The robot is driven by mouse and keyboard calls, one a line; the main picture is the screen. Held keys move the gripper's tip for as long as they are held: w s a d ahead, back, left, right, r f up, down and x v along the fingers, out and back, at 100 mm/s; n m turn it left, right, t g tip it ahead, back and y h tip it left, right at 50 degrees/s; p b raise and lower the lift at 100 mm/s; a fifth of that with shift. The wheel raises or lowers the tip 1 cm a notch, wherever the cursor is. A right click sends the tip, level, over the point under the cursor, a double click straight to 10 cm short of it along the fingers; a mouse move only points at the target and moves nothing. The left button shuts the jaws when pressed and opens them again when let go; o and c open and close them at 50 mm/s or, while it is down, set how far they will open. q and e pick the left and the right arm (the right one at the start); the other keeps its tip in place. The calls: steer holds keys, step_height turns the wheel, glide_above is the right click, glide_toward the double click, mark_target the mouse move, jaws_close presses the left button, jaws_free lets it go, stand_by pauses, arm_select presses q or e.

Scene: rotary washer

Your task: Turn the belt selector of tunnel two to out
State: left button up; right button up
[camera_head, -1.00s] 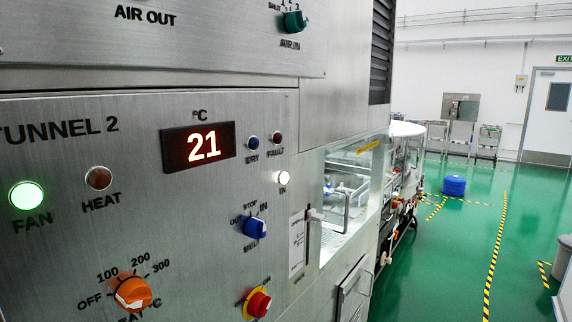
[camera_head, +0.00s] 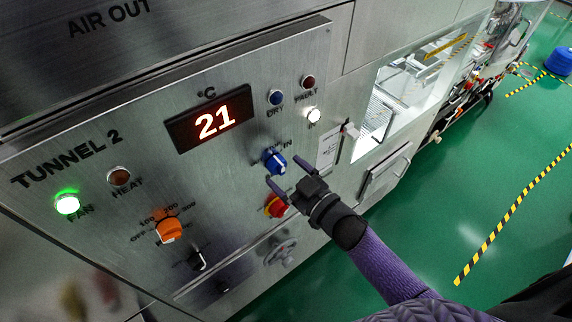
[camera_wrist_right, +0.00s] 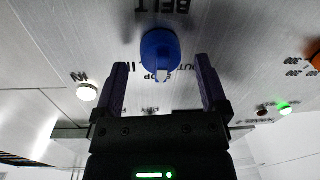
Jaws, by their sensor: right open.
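The belt selector of tunnel two is a blue knob (camera_head: 274,161) on the steel panel, below the lit white IN lamp (camera_head: 313,115). In the right wrist view the blue knob (camera_wrist_right: 160,52) shows upside down, ahead of and between the finger lines, with BELT, OUT, STOP and IN lettering around it. Its pale mark lies near the STOP lettering, but I cannot tell its exact setting. My right gripper (camera_head: 283,170) is open and empty, close in front of the knob; its fingers (camera_wrist_right: 162,66) appear not to touch it. My left gripper is not in view.
A red knob on a yellow base (camera_head: 276,206) sits just below the selector, partly behind the right gripper. An orange heat knob (camera_head: 168,230) is to the left. A small handle (camera_head: 351,131) and tag are to the right. Green floor (camera_head: 420,220) is clear on the right.

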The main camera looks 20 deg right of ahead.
steer(key=shift+w+a, duration=0.35)
steer(key=shift+w, duration=0.1)
jaws_close()
